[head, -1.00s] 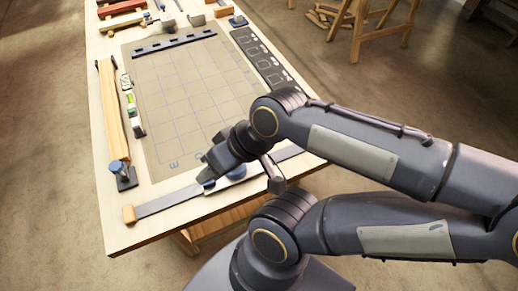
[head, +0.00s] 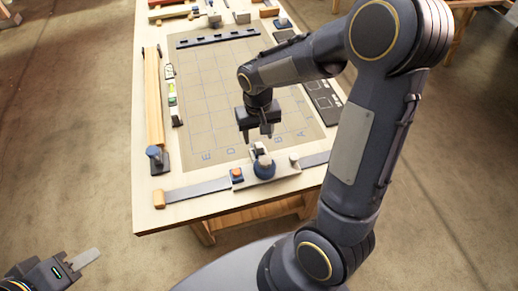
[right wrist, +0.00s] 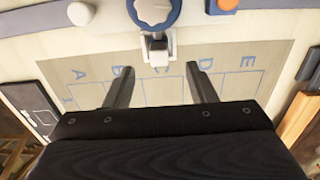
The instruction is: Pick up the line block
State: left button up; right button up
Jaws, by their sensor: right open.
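A small pale block with a grey metal part (head: 259,148) sits by the front edge of the gridded mat, just behind a blue round knob (head: 264,168). I cannot tell for sure that it is the line block. In the right wrist view this block (right wrist: 157,46) shows near the letter C, ahead of the space between my fingers. My right gripper (head: 257,138) is open and empty, pointing down over the mat's front; it also shows in the right wrist view (right wrist: 160,72). My left gripper (head: 76,264) is at the lower left, off the table; its jaw opening is unclear.
A metal strip (head: 200,189) with a wooden end block (head: 158,199) runs along the table's front edge. A long wooden bar (head: 153,98) lies on the left. The mat's middle (head: 205,90) is clear.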

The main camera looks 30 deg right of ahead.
aim_at(259, 145)
notch_tip(259, 145, down, 7)
jog(key=shift+s+d+r+p, duration=0.1)
jog(key=shift+p, duration=0.5)
jog(key=c, duration=1.1)
jog(key=shift+r, duration=0.1)
